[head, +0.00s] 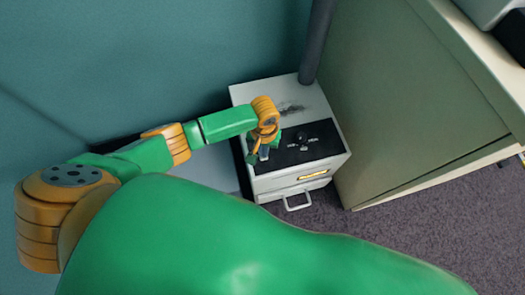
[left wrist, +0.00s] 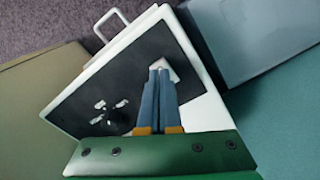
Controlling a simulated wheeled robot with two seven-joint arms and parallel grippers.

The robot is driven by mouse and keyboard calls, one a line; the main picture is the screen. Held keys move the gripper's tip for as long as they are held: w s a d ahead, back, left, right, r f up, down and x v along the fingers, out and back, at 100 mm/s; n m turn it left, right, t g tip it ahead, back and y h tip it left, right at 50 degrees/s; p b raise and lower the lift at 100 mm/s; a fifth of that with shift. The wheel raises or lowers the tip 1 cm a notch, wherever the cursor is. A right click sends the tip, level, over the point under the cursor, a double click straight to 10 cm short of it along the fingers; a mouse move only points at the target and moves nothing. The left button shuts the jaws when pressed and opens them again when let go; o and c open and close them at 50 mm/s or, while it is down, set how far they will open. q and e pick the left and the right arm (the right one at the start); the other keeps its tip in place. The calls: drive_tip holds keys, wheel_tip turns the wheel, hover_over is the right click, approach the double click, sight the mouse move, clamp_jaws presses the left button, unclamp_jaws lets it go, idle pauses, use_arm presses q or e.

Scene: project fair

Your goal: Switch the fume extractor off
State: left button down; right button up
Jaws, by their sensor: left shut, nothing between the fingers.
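The fume extractor (head: 245,95) is a light grey box with a black panel on its top and a dark pipe (head: 317,45) rising from its back. A dark knob (head: 303,138) with pale marks around it sits on the panel; it also shows in the left wrist view (left wrist: 101,107). A pale square piece (left wrist: 172,70) is at the panel's edge, partly hidden by my fingertips. My left gripper (head: 264,153) is over the panel, left of the knob. In the left wrist view its blue-grey fingers (left wrist: 158,72) are together, tips at the pale square; I cannot tell whether they touch it.
A drawer-like front with a handle (head: 298,203) and a lit yellow strip (head: 313,176) faces forward. A large beige cabinet (head: 405,100) stands close on the right. A teal wall (head: 200,45) is behind. Carpet (head: 370,240) is clear in front.

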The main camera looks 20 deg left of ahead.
use_arm(q)
drive_tip(key=shift+f+b, duration=0.65)
drive_tip(key=shift+f, duration=0.35)
idle(0.3)
wheel_tip(320, 180, up, 7)
drive_tip(key=p, duration=0.8)
drive_tip(key=shift+r+p, duration=0.15)
drive_tip(key=shift+p, duration=0.15)
